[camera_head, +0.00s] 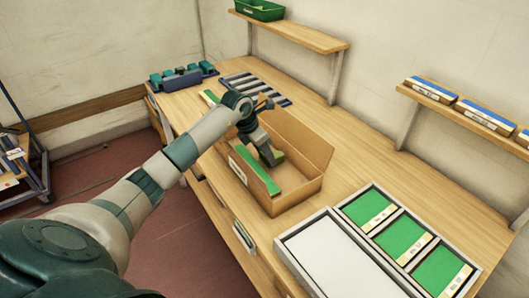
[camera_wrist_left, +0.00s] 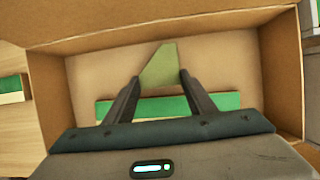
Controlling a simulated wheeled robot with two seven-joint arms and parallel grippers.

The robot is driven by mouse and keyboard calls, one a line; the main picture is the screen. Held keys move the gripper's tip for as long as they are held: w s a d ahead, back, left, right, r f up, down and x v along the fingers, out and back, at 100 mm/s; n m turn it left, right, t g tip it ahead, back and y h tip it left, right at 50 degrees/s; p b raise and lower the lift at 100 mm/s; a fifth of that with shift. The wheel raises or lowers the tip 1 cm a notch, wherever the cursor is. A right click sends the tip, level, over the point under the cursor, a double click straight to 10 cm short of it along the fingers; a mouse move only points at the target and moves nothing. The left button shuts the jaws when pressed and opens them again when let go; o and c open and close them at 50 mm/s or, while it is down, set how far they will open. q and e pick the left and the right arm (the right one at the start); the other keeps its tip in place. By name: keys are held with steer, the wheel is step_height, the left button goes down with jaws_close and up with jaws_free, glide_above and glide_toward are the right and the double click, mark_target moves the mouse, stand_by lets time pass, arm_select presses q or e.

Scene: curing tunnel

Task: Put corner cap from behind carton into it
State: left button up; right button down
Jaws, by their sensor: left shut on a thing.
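The open cardboard carton (camera_head: 299,196) stands on the wooden bench in the head view; its wall also shows in the left wrist view (camera_wrist_left: 283,75). My left gripper (camera_head: 272,158) is inside the carton's opening, shut on an olive-green corner cap (camera_wrist_left: 160,68). The cap also shows at the fingertips in the head view (camera_head: 279,157). A long green and white piece (camera_wrist_left: 165,105) lies in the carton under the fingers. Whether the cap touches the carton floor cannot be told. My right gripper is not in view.
A grey tray (camera_head: 322,271) with green cards in compartments stands at the right front. A striped rack (camera_head: 262,88) and teal blocks (camera_head: 183,76) lie behind the carton. Another green piece (camera_head: 209,97) lies beside my arm. Shelves (camera_head: 290,31) hang on the wall.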

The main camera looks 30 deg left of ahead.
arm_select(q)
steer(key=shift+f, duration=0.45)
steer(key=shift+f, duration=0.2)
steer(key=o, duration=1)
steer(key=shift+r, duration=0.2)
